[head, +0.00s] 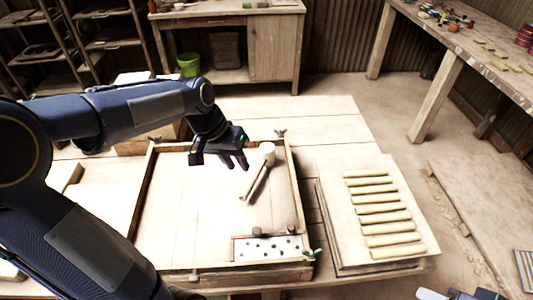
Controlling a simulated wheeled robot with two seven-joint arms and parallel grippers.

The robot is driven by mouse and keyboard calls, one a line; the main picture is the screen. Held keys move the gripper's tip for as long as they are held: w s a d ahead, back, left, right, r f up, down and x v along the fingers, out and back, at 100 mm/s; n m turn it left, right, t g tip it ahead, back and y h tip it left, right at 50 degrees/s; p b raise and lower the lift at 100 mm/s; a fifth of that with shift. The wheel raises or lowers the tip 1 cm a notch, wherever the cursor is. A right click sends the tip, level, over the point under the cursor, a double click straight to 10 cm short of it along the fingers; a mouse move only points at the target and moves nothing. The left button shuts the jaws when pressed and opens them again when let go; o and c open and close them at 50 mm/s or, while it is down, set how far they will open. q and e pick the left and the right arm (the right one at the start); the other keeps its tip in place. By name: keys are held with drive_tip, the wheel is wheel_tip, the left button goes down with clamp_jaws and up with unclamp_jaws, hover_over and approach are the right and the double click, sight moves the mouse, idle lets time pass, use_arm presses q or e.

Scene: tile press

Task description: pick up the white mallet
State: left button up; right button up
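The white mallet lies in a shallow wooden tray (296,190) on the table. Its pale, round head (267,150) is near the tray's back right corner, and its thin brown handle (254,182) slants toward the front left. My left gripper (220,160) is dark and hangs above the tray, just left of the mallet's head. Its fingers point down, look spread apart and hold nothing. The gripper appears apart from the mallet. Only a small part of my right arm shows at the bottom right edge; its gripper is not visible.
A white plate with dark holes (268,248) sits in the tray's front right corner. A wing nut (312,254) stands at the tray's right edge. Several yellowish rolls (383,208) lie on a board right of the tray. A side bench (480,45) stands at the back right.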

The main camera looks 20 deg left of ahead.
use_arm(q)
drive_tip(key=g+y+p, duration=0.1)
drive_tip(key=g, duration=0.1)
hover_over(255, 173)
drive_tip(key=a, duration=0.1)
wheel_tip(255, 173, down, 7)
drive_tip(key=shift+m, duration=0.4)
drive_tip(key=f, duration=0.2)
drive_tip(key=f+p, duration=0.1)
drive_tip(key=f, duration=0.1)
drive_tip(key=d+f, duration=0.1)
drive_tip(key=f, duration=0.2)
drive_tip(key=shift+p, duration=0.4)
drive_tip(key=shift+w+f, duration=0.1)
drive_tip(key=shift+f, duration=0.55)
clamp_jaws()
